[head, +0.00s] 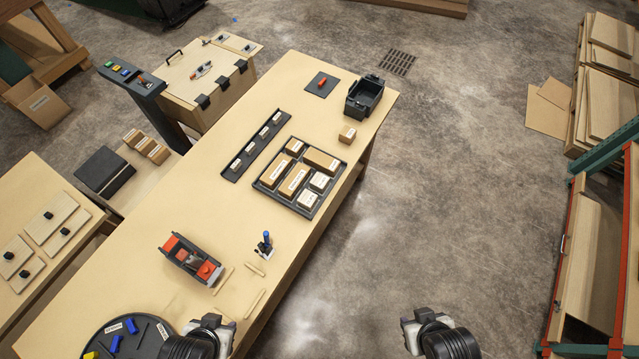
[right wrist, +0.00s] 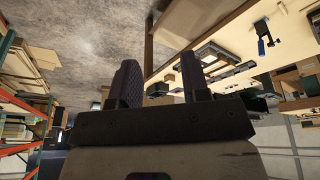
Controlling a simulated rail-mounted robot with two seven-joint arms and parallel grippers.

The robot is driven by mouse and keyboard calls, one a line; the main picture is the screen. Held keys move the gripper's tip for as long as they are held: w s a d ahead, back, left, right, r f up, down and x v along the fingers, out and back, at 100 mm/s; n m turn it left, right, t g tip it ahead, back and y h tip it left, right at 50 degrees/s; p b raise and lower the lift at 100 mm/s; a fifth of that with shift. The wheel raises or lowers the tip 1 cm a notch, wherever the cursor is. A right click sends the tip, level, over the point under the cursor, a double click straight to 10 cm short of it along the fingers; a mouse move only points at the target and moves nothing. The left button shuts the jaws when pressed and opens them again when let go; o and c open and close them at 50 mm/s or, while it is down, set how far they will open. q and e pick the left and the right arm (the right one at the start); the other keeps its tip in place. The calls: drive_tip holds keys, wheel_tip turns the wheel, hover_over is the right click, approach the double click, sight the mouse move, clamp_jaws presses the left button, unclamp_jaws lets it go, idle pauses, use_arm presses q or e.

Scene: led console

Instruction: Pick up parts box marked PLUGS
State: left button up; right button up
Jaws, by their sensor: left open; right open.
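A dark tray (head: 304,205) on the wooden table holds several brown and white labelled boxes, among them a long brown box (head: 293,179) and another brown box (head: 321,160). A small brown box (head: 347,134) stands alone on the table beyond the tray. The labels are too small to read, so I cannot tell which box is marked PLUGS. My left gripper (head: 212,321) is open and empty over the table's near end. My right gripper (head: 424,318) is open over the floor right of the table; its two fingers stand apart with nothing between them in the right wrist view (right wrist: 160,82).
A black bin (head: 364,97) stands at the table's far end. A dark strip (head: 255,146) with small labelled parts lies left of the tray. A red and black device (head: 190,258) and a blue-topped tool (head: 264,243) stand nearer. Shelving (head: 570,260) is at right; floor between is clear.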

drive_tip(key=shift+a, duration=0.1)
drive_tip(key=o, duration=1)
drive_tip(key=shift+c, duration=0.2)
